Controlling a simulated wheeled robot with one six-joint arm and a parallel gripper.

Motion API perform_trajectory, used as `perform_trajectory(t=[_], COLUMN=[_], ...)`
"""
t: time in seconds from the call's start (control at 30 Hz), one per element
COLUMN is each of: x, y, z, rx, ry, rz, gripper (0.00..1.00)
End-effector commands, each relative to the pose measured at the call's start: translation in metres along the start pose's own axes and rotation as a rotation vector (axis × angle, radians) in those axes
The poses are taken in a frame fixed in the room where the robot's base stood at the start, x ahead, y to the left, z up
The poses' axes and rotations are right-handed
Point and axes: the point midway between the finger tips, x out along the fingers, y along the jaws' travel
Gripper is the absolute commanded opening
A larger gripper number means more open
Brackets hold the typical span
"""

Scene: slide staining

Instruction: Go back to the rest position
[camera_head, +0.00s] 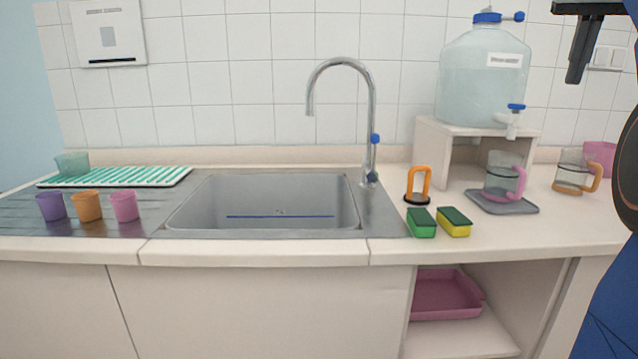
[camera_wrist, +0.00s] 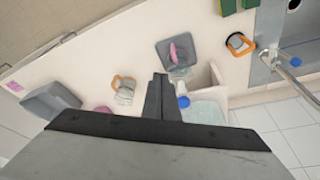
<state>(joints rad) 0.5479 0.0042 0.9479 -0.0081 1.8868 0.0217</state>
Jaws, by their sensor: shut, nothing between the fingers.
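My gripper (camera_head: 580,60) is at the upper right of the head view, above the right end of the counter and apart from everything there. In the wrist view my gripper (camera_wrist: 160,82) is shut and empty, its fingers together. It hangs over the counter area by the water container, with nothing touching the fingertips that I can see. My arm runs along the right edge of the head view, and part of it is cut off.
A water container (camera_head: 484,75) stands on a small white stand (camera_head: 455,150). A pink-handled jug (camera_head: 502,178) sits on a grey mat (camera_head: 488,206), an orange-handled jug (camera_head: 572,172) to its right. Sponges (camera_head: 422,224) lie right of the sink (camera_head: 190,215). The faucet (camera_head: 371,110) rises behind it.

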Motion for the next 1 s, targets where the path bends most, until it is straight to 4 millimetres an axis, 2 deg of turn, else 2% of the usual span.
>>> perform_trajectory(t=[0.37,0.57,0.67,0.77,1.0], x=[0.02,0.04,0.056,0.08,0.148], y=[-0.025,-0.045,-0.058,-0.073,-0.103], z=[0.025,0.051,0.073,0.103,0.186], rx=[-0.053,-0.099,-0.133,-0.176,-0.281], ry=[0.008,0.016,0.024,0.031,0.054], rz=[-0.017,-0.032,-0.043,-0.057,-0.096], gripper=[0.0,0.0,0.0,0.0,0.0])
